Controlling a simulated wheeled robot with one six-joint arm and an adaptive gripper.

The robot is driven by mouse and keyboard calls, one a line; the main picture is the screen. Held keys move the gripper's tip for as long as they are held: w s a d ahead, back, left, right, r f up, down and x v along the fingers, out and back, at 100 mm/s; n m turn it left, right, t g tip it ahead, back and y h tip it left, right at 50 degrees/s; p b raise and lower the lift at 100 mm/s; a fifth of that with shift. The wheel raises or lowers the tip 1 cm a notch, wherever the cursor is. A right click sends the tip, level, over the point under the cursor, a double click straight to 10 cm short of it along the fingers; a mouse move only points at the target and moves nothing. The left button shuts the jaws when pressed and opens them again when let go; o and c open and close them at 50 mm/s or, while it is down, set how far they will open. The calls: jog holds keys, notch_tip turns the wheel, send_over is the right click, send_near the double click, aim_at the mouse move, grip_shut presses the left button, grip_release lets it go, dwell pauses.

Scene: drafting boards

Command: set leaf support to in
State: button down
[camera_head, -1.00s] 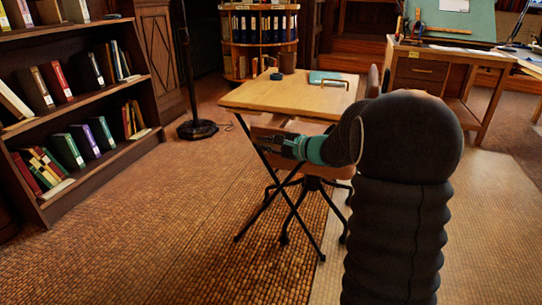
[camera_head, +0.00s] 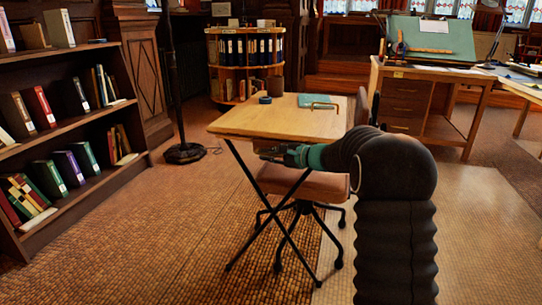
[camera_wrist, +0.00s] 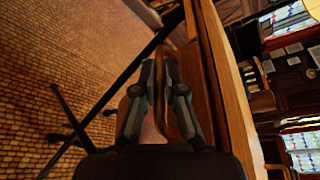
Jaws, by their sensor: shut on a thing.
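The small wooden drafting table (camera_head: 250,125) stands on crossed black legs in the middle of the head view. My gripper (camera_head: 271,155) is just below its near edge, reaching in from the right. In the wrist view my gripper (camera_wrist: 162,70) is shut on a curved brown bar or loop, apparently the leaf support (camera_wrist: 186,118), close along the table's wooden edge (camera_wrist: 228,85). The fingers hide part of the bar. How far the support sticks out cannot be told.
A swivel chair (camera_head: 308,184) stands beneath and beside the table. A cup (camera_head: 275,86), a dark roll (camera_head: 265,100) and a teal folder (camera_head: 312,100) lie on top. A bookshelf (camera_head: 78,128) stands left; floor (camera_head: 150,245) at front left is clear.

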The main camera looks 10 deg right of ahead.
jog(key=c, duration=1.2)
grip_release()
jog(key=shift+w, duration=0.25)
jog(key=shift+c, duration=0.2)
jog(key=shift+d, duration=0.1)
jog(key=shift+s+d, duration=0.1)
jog(key=v, duration=1.1)
jog(key=shift+s+d, duration=0.25)
jog(key=shift+s, duration=0.1)
jog(key=shift+r, duration=0.1)
